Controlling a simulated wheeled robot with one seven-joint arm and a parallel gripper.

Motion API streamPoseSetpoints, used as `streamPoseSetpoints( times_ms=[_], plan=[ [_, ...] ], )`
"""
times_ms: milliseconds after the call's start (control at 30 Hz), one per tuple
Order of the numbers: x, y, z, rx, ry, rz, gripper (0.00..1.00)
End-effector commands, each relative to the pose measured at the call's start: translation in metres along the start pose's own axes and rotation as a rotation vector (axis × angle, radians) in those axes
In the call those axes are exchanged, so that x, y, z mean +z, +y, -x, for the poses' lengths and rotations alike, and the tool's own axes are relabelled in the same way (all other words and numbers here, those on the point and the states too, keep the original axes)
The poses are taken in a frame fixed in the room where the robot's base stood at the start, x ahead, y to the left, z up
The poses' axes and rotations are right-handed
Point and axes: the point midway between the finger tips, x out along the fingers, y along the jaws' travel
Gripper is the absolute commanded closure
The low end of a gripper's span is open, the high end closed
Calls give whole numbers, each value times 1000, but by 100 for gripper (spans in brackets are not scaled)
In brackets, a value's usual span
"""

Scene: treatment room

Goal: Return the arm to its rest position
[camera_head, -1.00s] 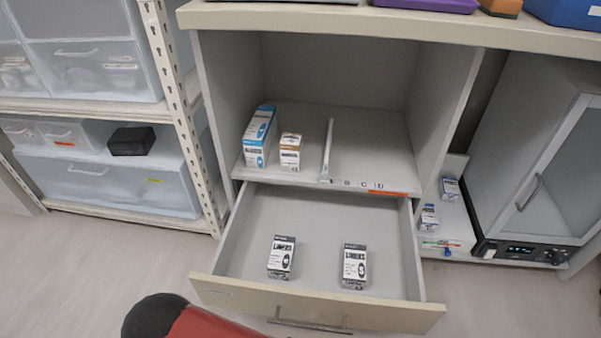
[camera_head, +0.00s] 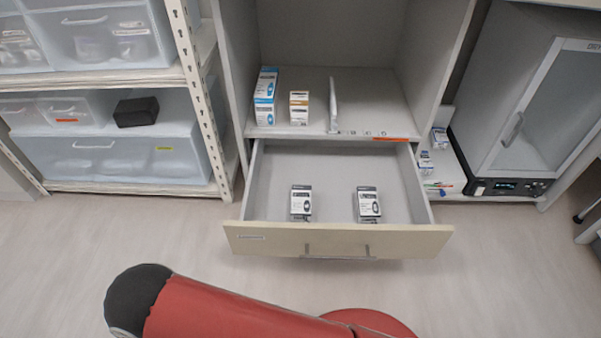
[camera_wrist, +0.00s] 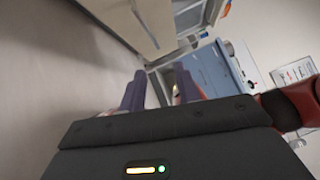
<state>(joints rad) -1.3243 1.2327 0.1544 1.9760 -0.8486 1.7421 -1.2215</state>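My red arm (camera_head: 230,312) with its black joint cover (camera_head: 135,295) is folded low at the bottom of the head view, in front of the cabinet and over the floor. My gripper (camera_wrist: 160,88) shows only in the wrist view. Its two dark fingers stand apart, with no object visible between them. The wrist view is tilted and shows pale floor, a drawer-like front and blue bins. The gripper is clear of the drawer boxes.
An open drawer (camera_head: 340,243) holds two small boxes (camera_head: 301,203) (camera_head: 369,206). On the shelf above stand a blue-white box (camera_head: 265,97), a smaller box (camera_head: 299,108) and a thin white divider (camera_head: 333,104). A metal rack (camera_head: 120,78) is left, a glass-door cabinet (camera_head: 540,110) right. Floor ahead is clear.

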Motion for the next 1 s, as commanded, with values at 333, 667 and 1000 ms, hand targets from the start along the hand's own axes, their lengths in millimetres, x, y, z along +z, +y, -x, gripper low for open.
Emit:
streamPoseSetpoints(
  times_ms=[333,667,1000],
  plan=[
    [21,-38,-28,71,238,-205,68],
    [41,-110,-88,128,712,-646,68],
    [31,-202,-164,24,1388,-1356,68]
  ],
)
